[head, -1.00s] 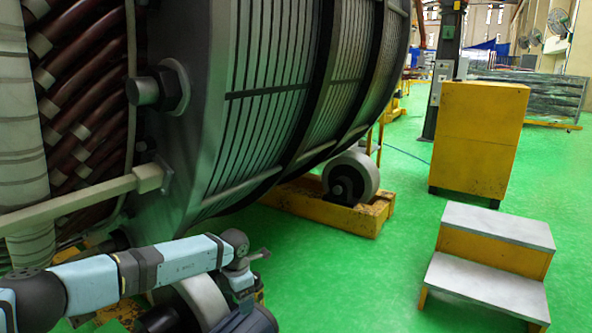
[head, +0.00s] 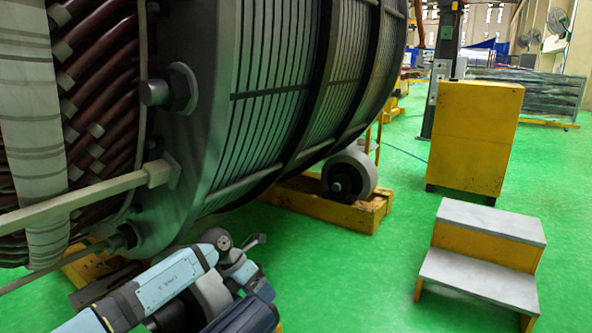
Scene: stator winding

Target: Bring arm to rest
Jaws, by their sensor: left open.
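My left arm (head: 165,285) comes in from the lower left, in light blue and dark grey, and lies bent in front of the lower edge of the big stator (head: 280,90). My left gripper (head: 258,240) is small in the picture, at the arm's end below the stator. It is open, and nothing shows between its fingers. It appears apart from the stator, though the depth gap is hard to judge. My right gripper is not in view.
The stator rests on rollers (head: 352,172) on a yellow base (head: 330,205). Grey-topped yellow steps (head: 480,285) and a yellow cabinet (head: 475,135) stand at right. A beige bar (head: 85,197) crosses at left. Green floor (head: 340,275) between the stator and steps is clear.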

